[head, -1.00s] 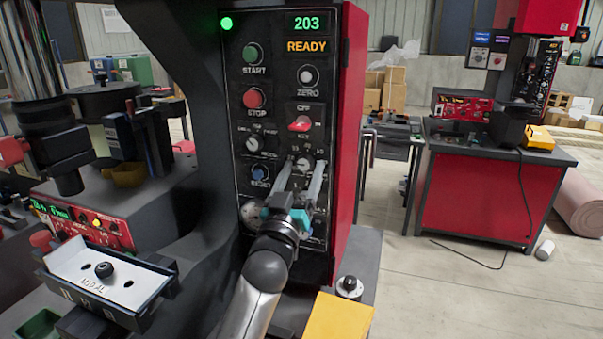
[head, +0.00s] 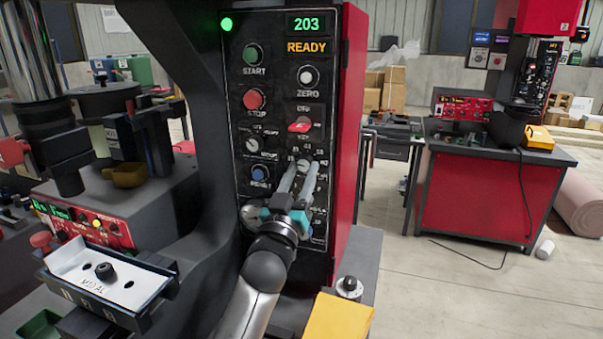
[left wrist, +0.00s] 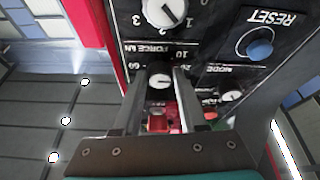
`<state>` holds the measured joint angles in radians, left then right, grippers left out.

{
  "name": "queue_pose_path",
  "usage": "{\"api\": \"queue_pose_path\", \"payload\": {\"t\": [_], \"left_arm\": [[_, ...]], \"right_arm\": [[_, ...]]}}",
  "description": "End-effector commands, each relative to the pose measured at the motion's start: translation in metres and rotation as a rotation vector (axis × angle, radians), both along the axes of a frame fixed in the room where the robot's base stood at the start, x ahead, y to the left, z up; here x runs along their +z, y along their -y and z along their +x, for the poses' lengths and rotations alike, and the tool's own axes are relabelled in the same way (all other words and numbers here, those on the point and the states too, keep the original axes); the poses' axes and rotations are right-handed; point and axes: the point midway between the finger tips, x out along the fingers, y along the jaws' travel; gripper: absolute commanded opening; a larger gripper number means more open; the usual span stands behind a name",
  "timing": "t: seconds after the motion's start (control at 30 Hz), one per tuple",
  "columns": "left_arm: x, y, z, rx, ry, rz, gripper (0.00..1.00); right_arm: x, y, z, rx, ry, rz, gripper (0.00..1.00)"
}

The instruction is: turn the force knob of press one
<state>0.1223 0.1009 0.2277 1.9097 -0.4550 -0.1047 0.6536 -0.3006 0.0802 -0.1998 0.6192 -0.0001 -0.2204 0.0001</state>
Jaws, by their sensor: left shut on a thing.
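Press one's dark control panel (head: 238,100) faces me in the head view. The force knob (head: 304,164), small and pale with a ring of numbers around it, sits in the panel's lower right part. My left gripper (head: 300,172) reaches up to it from below and is shut on it, a finger on each side. In the left wrist view the force knob (left wrist: 160,81) shows between the two fingers (left wrist: 157,83), under the upside-down "FORCE kN" label. The fingers cover part of the dial's numbers. My right gripper is not in view.
The display (head: 307,25) reads 203, READY. A yellow block (head: 338,318) lies at lower right. A second red bench (head: 485,195) stands farther right.

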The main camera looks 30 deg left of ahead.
Motion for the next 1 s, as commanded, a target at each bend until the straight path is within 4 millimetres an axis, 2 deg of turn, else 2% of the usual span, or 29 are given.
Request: {"api": "queue_pose_path", "payload": {"t": [1.0], "left_arm": [[0.003, -0.008, -0.002, 0.000, -0.164, 0.670, 0.00]], "right_arm": [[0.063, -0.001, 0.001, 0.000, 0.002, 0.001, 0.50]]}}
